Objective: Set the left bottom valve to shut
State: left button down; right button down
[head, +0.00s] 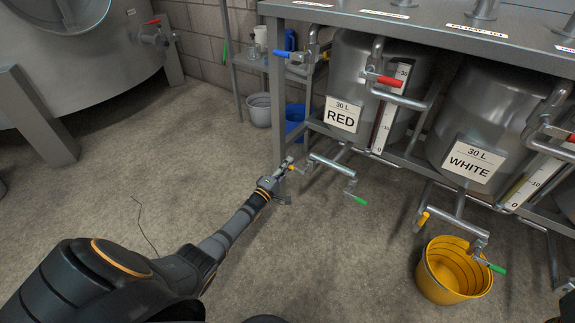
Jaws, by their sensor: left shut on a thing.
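The RED tank (352,68) hangs in the steel frame, with bottom pipework (332,163) below it. At the left end of this pipework is the left bottom valve, with a small yellow lever (292,168). My left gripper (287,172) reaches in from the lower left and is shut on the yellow lever. Its fingers hide much of the lever and valve, so I cannot tell how far the lever is turned. A green-handled tap (360,200) ends the same pipework on the right. My right gripper is not in view.
The WHITE tank (492,115) stands to the right, with its own yellow lever (422,218) and green tap handle (497,268). A yellow bucket (428,283) stands on the floor below. A frame leg (278,95) rises beside my left gripper. Floor to the left is mostly clear.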

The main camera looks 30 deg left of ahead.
pick_arm(q)
jog(key=shift+s+f, duration=0.1)
jog(key=shift+f, duration=0.2)
jog(key=c, duration=1.4)
grip_release()
jog(key=shift+a, duration=0.1)
jog(key=shift+o, duration=0.3)
jog(key=shift+r, duration=0.1)
jog(key=d+v, duration=0.1)
jog(key=v, duration=1.1)
jog(key=shift+a, duration=0.4)
